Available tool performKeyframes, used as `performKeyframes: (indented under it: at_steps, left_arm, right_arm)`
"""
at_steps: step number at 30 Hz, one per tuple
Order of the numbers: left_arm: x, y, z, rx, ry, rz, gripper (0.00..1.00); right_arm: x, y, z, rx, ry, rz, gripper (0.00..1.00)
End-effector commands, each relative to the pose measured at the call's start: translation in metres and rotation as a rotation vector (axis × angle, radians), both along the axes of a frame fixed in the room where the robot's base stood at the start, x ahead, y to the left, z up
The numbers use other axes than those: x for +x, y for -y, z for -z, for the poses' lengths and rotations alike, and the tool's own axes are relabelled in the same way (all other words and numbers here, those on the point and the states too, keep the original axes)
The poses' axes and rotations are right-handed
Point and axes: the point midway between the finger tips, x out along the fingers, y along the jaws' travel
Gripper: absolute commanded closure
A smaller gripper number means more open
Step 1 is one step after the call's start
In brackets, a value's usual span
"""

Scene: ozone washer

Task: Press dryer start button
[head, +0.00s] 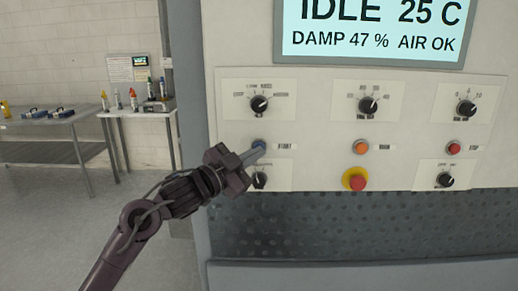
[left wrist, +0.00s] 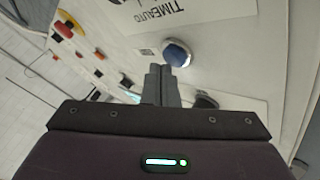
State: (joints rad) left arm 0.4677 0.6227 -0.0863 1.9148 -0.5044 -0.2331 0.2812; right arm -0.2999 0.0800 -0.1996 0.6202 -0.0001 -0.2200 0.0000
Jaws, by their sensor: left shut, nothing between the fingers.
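The start button (head: 259,145) is a small blue round button on the dryer's panel, beside a label that seems to read START. In the left wrist view the blue button (left wrist: 177,53) sits just beyond the fingertips. My left gripper (head: 258,151) is shut and empty, its tips at the button's lower edge in the head view. In the left wrist view the shut fingers (left wrist: 161,72) point close to the button; I cannot tell whether they touch it. The display (head: 375,30) reads IDLE 25 C, DAMP 47 %, AIR OK. My right gripper is not in view.
Black knobs (head: 259,104) sit above the button, and another knob (head: 260,180) is just below. An orange button (head: 360,147), a red stop button (head: 454,148) and a red emergency button on yellow (head: 356,180) are to the right. Tables (head: 50,128) stand far left.

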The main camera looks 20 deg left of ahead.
Motion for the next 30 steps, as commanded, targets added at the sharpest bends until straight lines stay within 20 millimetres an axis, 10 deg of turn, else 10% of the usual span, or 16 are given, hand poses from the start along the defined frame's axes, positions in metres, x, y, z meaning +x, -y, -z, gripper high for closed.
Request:
performKeyframes:
  at_steps: [30]
  left_arm:
    - [0.0097,-0.0029,0.0,-0.001,0.0,-0.001,1.0]
  right_arm:
    - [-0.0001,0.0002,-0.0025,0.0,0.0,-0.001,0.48]
